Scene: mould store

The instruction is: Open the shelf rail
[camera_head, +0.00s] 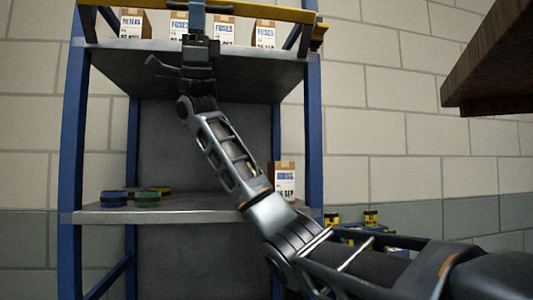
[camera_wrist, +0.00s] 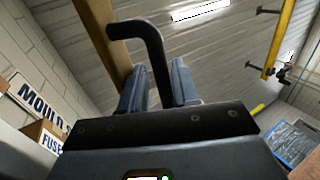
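The shelf rail is a yellow bar (camera_head: 262,12) across the front of the top shelf, between the blue uprights. It also shows in the wrist view as a brownish-yellow beam (camera_wrist: 108,42) at upper left. A black bent handle (camera_wrist: 150,45) comes off it and runs down between my fingers. My gripper (camera_wrist: 160,85) has its two blue-grey fingers close on either side of the handle and looks shut on it. In the head view my gripper (camera_head: 196,22) is raised to the rail near its middle. The exact finger contact is partly hidden.
Boxes (camera_head: 132,23) marked FILTERS and FUSES stand on the top shelf (camera_head: 110,58) behind the rail. The lower shelf (camera_head: 95,215) holds round green and blue items (camera_head: 147,200) and a box (camera_head: 285,180). A brown wooden slab (camera_head: 495,65) juts in at upper right.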

